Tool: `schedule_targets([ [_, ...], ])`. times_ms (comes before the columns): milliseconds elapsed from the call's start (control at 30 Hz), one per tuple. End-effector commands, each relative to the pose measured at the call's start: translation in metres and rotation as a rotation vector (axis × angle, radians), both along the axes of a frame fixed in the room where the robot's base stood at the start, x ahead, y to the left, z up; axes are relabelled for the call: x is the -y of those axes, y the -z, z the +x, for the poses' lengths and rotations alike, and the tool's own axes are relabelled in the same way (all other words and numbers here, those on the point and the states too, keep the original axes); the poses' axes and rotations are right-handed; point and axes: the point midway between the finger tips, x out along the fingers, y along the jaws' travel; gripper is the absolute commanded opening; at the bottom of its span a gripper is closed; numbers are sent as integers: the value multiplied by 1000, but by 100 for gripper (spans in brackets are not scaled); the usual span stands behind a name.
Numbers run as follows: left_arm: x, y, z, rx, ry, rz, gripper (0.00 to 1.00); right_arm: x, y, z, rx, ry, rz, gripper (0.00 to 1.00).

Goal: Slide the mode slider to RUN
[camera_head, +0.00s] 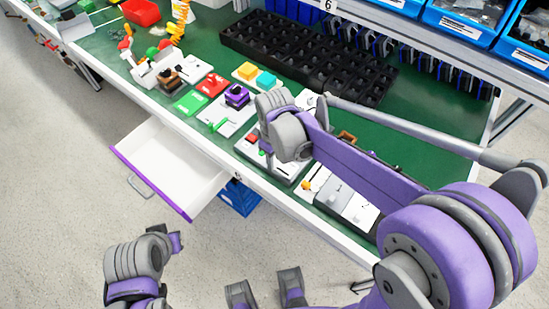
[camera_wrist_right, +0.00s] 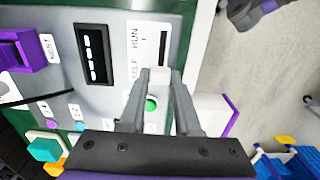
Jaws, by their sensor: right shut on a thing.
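My right gripper (camera_wrist_right: 156,85) stands over a grey switch panel (camera_wrist_right: 105,15) near the table's front edge. Its grey fingers are closed on the mode slider, whose handle is mostly hidden between them. A dark slot (camera_wrist_right: 163,45) runs above the fingertips, with the RUN label (camera_wrist_right: 135,40) beside its upper part and another label below that. A round green spot (camera_wrist_right: 151,103) shows between the fingers. In the head view my right wrist (camera_head: 287,135) covers much of the panel and hides the fingertips. My left gripper (camera_head: 265,288) appears open and empty over the floor, at the bottom.
A purple knob (camera_wrist_right: 28,50) and a black slotted plate (camera_wrist_right: 91,54) sit beside the slider. An open white drawer (camera_head: 170,165) juts out from the table. A black tray (camera_head: 310,60) lies behind. More switch panels (camera_head: 335,195) stand to the right.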

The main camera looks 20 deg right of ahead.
Motion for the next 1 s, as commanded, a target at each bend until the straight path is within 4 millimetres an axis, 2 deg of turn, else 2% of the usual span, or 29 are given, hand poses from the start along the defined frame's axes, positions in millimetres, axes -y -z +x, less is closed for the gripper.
schedule_targets([
  [233,0,0,0,0,0,0,0,4,-1,-4,1,1,-1,0],
  [500,0,-2,0,1,0,0,0,27,-1,-35,1,2,-1,0],
  [767,0,-2,0,1,0,0,0,28,0,-36,-3,1,-2,0],
  [800,0,-2,0,1,0,0,0,28,0,-36,-3,1,-2,39],
  [933,0,-2,0,1,0,0,0,28,0,-35,-2,1,-2,62],
  [1000,0,-2,0,1,0,0,0,28,0,-35,-2,1,-1,62],
])
